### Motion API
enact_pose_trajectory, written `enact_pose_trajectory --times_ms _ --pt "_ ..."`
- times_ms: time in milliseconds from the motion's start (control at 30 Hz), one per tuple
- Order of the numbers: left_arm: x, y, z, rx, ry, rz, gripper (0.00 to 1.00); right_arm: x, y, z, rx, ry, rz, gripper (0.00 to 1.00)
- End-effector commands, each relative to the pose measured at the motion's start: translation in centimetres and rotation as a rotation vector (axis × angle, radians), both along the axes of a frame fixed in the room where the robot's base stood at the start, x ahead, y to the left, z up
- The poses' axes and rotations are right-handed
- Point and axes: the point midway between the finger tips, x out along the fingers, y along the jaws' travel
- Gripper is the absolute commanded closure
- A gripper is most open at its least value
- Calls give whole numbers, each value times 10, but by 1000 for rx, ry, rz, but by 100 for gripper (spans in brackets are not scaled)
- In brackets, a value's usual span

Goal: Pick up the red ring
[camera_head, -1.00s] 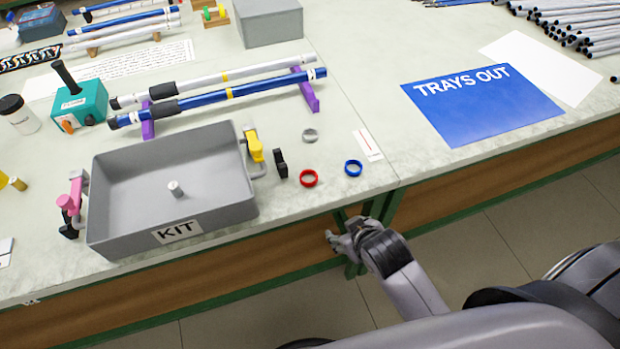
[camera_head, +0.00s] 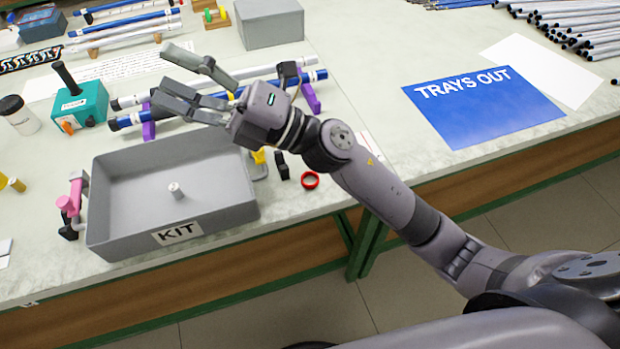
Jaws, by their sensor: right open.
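The red ring (camera_head: 310,180) lies flat on the table, right of the grey tray and just below my right arm in the picture. My right gripper (camera_head: 184,82) is open and empty. It is raised above the table, in front of the rods on the purple stands, up and left of the ring and well apart from it. My right forearm and wrist hide the places where a blue ring and a grey ring lay. My left gripper is not in view.
The grey KIT tray (camera_head: 104,201) holds a small pale cylinder (camera_head: 175,190). A black clip (camera_head: 282,165) stands between tray and red ring. Rods (camera_head: 136,119) rest on purple stands behind the tray. A blue TRAYS OUT sheet (camera_head: 484,108) lies at right.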

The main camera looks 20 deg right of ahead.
Motion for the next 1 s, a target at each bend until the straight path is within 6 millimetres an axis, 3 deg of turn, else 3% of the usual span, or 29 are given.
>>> enact_pose_trajectory --times_ms 33,133,267,367,500,700,833,1000 --pt "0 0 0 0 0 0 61 -13 19 -5 -122 -116 71 40" --pt "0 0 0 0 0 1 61 -35 44 -35 -386 -314 214 40" --pt "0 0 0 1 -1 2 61 -42 44 -94 -769 -511 378 40" --pt "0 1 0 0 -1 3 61 -29 15 -139 -1091 -604 487 40" --pt "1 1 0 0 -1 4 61 5 -56 -177 -1533 -629 596 40" --pt "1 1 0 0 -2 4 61 40 -152 -176 -1977 -522 671 40" --pt "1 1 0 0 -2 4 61 48 -184 -168 -2104 -458 689 40" --pt "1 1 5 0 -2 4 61 48 -193 -184 -2138 -436 701 40"
